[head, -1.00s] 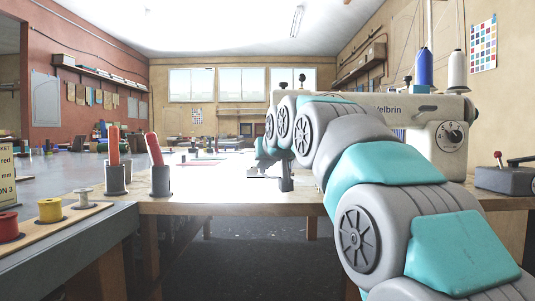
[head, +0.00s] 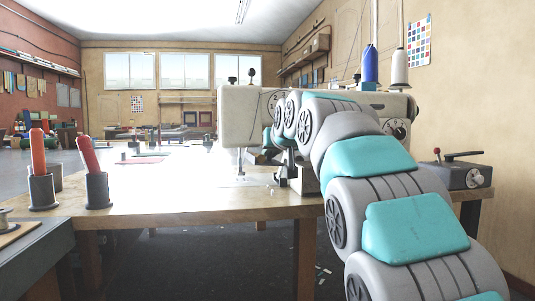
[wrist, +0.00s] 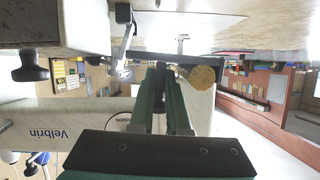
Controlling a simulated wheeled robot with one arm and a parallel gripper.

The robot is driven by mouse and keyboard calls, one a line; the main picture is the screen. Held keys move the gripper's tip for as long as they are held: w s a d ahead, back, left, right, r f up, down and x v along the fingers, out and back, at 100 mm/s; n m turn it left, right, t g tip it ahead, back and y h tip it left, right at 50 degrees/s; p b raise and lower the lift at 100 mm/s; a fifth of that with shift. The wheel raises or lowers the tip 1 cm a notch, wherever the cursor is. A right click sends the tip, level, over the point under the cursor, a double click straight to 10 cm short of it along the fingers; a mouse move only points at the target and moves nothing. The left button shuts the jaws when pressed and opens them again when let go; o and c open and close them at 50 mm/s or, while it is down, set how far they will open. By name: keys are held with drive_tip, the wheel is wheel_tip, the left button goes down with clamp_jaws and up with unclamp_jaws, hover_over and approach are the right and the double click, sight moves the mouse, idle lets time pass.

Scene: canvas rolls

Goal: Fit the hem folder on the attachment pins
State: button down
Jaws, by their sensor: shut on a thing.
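The white sewing machine (head: 235,112) stands on the table, with its needle area (head: 241,165) at its left end. My gripper (head: 285,165) is in front of the machine, right of the needle and low over the table. In the wrist view, which is upside down, my gripper (wrist: 160,75) is shut on a dark thin piece, apparently the hem folder (wrist: 185,59). A round brass-coloured end (wrist: 203,76) shows beside the fingers; I cannot tell whether it belongs to the held piece. The metal needle bar and foot (wrist: 124,50) show just left of the fingers. I cannot make out the attachment pins.
Two red-handled tools stand in grey cups (head: 97,190) at the table's left. A grey box with a lever (head: 455,175) sits at the right end. Blue (head: 370,65) and white (head: 398,70) thread cones rise behind the machine.

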drive_tip(key=shift+s+f+h+b, duration=0.2)
drive_tip(key=shift+h+b, duration=0.2)
drive_tip(key=shift+b, duration=0.1)
drive_tip(key=b, duration=0.3)
hover_over(271, 194)
drive_tip(key=shift+w+f, duration=0.2)
drive_tip(key=shift+f, duration=0.95)
drive_tip(key=shift+w+f, duration=0.15)
drive_tip(key=shift+f, duration=0.95)
drive_tip(key=shift+f+b, duration=0.7)
drive_tip(key=shift+f, duration=0.75)
drive_tip(key=c, duration=0.8)
unclamp_jaws()
drive_tip(key=shift+s, duration=0.1)
